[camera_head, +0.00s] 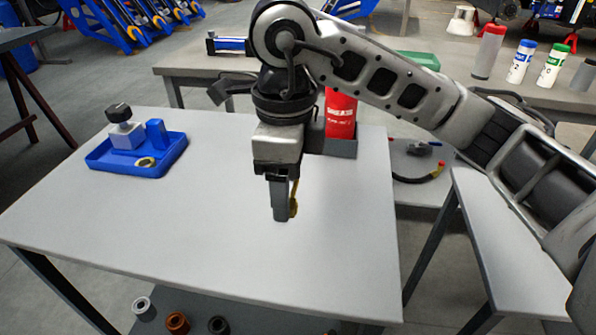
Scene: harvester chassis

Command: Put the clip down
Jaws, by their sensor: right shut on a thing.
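My right gripper (282,213) points down over the middle of the grey table (120,225). It is shut on a small yellow clip (294,198), which shows as a thin strip along the right side of the fingers. Most of the clip is hidden by the fingers. I cannot tell whether the clip touches the table top. My left gripper is not in view.
A blue tray (98,161) at the table's left holds a grey block with a black knob, a blue block and a yellow ring. A red bottle (341,115) stands behind my gripper. Several bottles stand on the back bench (185,70). The table's front is clear.

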